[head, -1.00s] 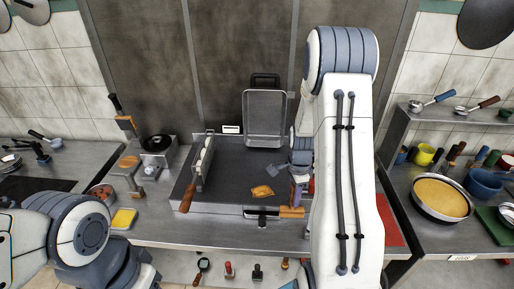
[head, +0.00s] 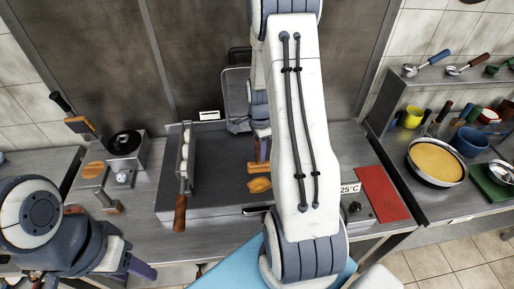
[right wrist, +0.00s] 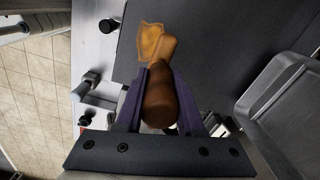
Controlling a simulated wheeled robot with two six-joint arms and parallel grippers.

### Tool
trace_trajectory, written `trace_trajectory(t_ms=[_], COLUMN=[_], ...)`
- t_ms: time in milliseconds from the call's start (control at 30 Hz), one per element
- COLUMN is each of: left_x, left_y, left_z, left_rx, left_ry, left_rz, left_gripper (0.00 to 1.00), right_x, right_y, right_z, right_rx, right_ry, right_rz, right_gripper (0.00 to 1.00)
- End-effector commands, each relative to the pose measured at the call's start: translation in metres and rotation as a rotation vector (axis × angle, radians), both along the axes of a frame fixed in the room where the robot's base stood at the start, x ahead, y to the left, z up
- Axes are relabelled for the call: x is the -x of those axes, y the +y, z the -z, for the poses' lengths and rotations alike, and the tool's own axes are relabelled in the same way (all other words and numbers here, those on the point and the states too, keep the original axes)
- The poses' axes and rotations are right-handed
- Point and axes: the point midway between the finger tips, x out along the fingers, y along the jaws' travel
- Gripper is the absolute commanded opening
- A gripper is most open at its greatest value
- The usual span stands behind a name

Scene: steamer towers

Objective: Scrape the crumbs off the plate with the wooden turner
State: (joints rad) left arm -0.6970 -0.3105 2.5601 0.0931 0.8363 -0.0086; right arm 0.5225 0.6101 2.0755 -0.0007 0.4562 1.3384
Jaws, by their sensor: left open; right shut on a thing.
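The dark grey plate (head: 215,150) lies on the middle counter. A golden-brown flat piece (head: 259,185) lies on it near its front edge; I cannot make out separate crumbs. My right gripper (right wrist: 160,95) is shut on the brown handle of the wooden turner (right wrist: 160,102). In the head view the turner (head: 258,168) is just behind the golden piece, which also shows past the turner in the right wrist view (right wrist: 149,38). I cannot tell whether they touch. My right arm hides the plate's right part. My left gripper (head: 135,267) is open and empty at the lower left.
A rack with a wooden handle (head: 180,212) stands at the plate's left. A metal tray (head: 236,95) stands upright behind, partly hidden. A red mat (head: 382,193) lies right of the plate. A pan (head: 437,162) stands on the right counter.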

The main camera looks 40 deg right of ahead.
Motion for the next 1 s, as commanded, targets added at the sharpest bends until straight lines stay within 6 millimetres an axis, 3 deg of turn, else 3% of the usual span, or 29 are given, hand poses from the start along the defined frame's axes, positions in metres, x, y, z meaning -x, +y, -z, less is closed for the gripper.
trace_trajectory(t_ms=[333, 700, 1000], left_x=[0.000, 0.000, 0.000], left_y=[0.000, 0.000, 0.000], left_z=[0.008, 0.039, 0.036], left_rx=[0.000, 0.000, 0.000], left_ry=[0.000, 0.000, 0.000], left_rz=[-0.001, -0.005, -0.005], left_gripper=[0.50, 0.50, 0.50], right_x=[-0.001, -0.001, -0.001], right_y=[0.002, 0.002, 0.002], right_z=[0.011, 0.052, 0.051], right_rx=[0.000, 0.000, 0.000], right_ry=[0.000, 0.000, -0.001], right_rz=[-0.001, -0.001, -0.001], right_gripper=[0.00, 0.00, 0.00])
